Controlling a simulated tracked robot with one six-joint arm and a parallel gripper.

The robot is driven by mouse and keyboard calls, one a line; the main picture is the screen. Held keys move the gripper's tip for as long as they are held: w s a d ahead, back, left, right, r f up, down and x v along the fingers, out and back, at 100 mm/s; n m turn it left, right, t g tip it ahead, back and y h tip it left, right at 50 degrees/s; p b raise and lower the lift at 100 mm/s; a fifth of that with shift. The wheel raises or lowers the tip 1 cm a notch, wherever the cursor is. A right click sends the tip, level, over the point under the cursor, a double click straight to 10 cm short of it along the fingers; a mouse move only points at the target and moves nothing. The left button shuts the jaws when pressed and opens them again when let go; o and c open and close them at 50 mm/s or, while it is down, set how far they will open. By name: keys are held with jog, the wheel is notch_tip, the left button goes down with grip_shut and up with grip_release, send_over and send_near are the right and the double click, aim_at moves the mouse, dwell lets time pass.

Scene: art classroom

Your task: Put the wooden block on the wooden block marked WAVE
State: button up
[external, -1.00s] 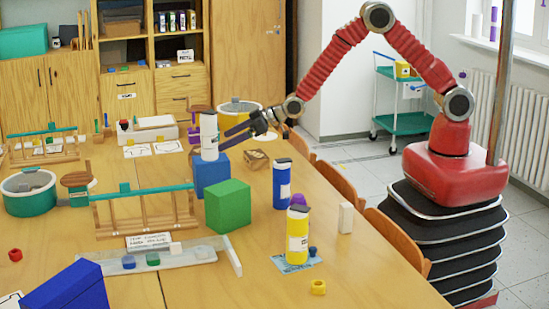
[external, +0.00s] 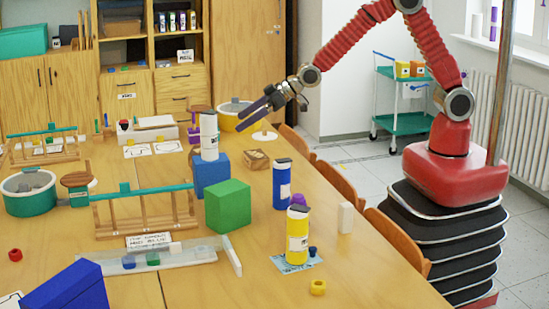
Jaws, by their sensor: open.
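A small brown wooden block (external: 256,159) with a dark marking on its top lies on the table, right of the blue cube. The marking is too small to read, so I cannot tell whether it says WAVE. No second brown wooden block is clearly seen; a pale upright block (external: 346,217) stands near the table's right edge, its material unclear. My gripper (external: 239,121) is open and empty, in the air above and slightly left of the brown block, with its fingers pointing left and down.
A white cylinder (external: 209,136) stands at the blue cube (external: 212,175), left of my gripper. A green cube (external: 228,206), a blue cylinder (external: 282,185) and a yellow cylinder (external: 297,238) stand nearer the camera. A wooden rack (external: 145,212) is left. Chairs line the right edge.

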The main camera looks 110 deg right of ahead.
jog(key=s+a+r+n+g+y, duration=0.1)
jog(key=s+a+r, duration=0.5)
jog(key=s, duration=0.2)
jog(key=s+a+r+n+g+y, duration=0.1)
jog(key=s+a+r, duration=0.5)
jog(key=s, duration=0.2)
jog(key=s+a+g, duration=0.1)
jog(key=s+a, duration=0.2)
jog(key=s, duration=0.9)
jog(key=s+a+n+g+y, duration=0.1)
jog(key=s+a, duration=0.3)
jog(key=s, duration=0.9)
jog(key=shift+a+r+n+g, duration=0.2)
jog(key=shift+r+n+g, duration=0.15)
jog(key=shift+g, duration=0.15)
